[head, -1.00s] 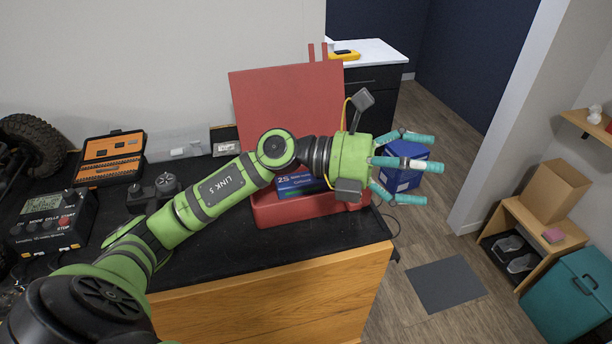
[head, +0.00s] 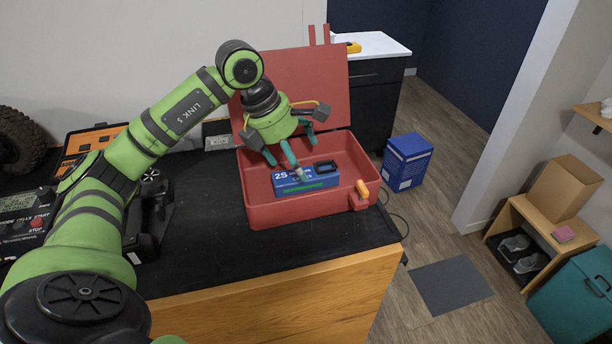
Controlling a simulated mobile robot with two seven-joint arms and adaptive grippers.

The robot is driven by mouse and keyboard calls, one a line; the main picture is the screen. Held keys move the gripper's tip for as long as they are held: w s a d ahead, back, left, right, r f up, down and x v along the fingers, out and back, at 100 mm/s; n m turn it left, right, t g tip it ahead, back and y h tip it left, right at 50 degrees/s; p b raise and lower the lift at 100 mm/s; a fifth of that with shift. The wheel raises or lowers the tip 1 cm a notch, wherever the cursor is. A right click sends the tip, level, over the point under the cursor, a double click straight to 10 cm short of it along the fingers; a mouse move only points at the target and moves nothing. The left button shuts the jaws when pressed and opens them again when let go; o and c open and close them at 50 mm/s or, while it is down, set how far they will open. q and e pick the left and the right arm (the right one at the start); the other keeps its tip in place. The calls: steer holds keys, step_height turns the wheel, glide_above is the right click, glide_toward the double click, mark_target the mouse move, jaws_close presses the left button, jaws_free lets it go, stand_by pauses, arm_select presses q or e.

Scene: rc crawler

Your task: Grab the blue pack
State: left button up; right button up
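The blue pack (head: 292,184) carries a "2S" label and a green strip. It lies inside the open red case (head: 262,211) on the black bench top. My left gripper (head: 296,164) hangs over the case and points down, its fingers spread apart. My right gripper is not in view.
The raised red lid (head: 305,85) stands behind the gripper. A charger (head: 25,215) and a dark controller (head: 150,215) are on the bench at left. A blue box (head: 407,163) stands on the floor beyond the bench's right edge.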

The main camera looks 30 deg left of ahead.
arm_select(q)
steer(key=shift+p+x, duration=0.65)
steer(key=shift+x, duration=1.35)
steer(key=shift+r, duration=0.1)
steer(key=c, duration=1.5)
steer(key=shift+c, duration=0.2)
